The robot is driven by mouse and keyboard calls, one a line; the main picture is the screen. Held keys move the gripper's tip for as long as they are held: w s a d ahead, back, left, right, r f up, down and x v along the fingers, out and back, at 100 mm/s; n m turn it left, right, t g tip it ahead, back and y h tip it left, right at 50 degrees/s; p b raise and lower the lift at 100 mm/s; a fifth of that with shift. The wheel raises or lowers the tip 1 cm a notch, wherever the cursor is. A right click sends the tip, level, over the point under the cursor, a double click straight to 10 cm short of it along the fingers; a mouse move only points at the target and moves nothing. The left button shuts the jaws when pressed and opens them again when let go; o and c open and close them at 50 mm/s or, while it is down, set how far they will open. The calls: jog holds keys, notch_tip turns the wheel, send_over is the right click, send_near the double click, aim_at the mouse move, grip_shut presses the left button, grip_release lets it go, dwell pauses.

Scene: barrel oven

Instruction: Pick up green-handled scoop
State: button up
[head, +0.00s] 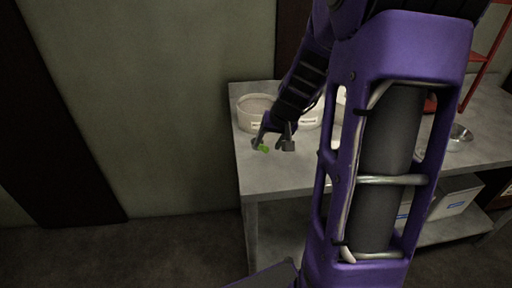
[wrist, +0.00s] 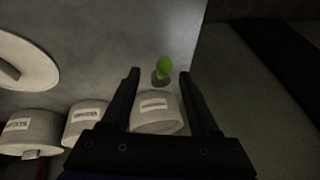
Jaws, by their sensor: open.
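The scoop shows as a bright green handle (wrist: 171,69) with a dark grey part at its lower end in the wrist view. It lies on the grey table, between and just beyond the fingertips of my open gripper (wrist: 160,73). I cannot tell the exact height of the fingers above the scoop.
A pale round tub (head: 255,122) stands behind my gripper. Labelled tubs, one reading sugar (wrist: 28,133), line the table in the wrist view. The table (head: 285,176) has bare room in front. A metal bowl (head: 459,137) sits at the right.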

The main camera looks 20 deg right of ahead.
aim_at(261, 146)
jog(key=shift+w+b+x, duration=0.15)
jog(key=shift+b+x, duration=0.1)
jog(key=shift+x, duration=1.15)
jog(key=shift+w+b+x, duration=0.2)
jog(key=shift+x, duration=1.15)
jog(key=shift+r, duration=0.15)
grip_shut()
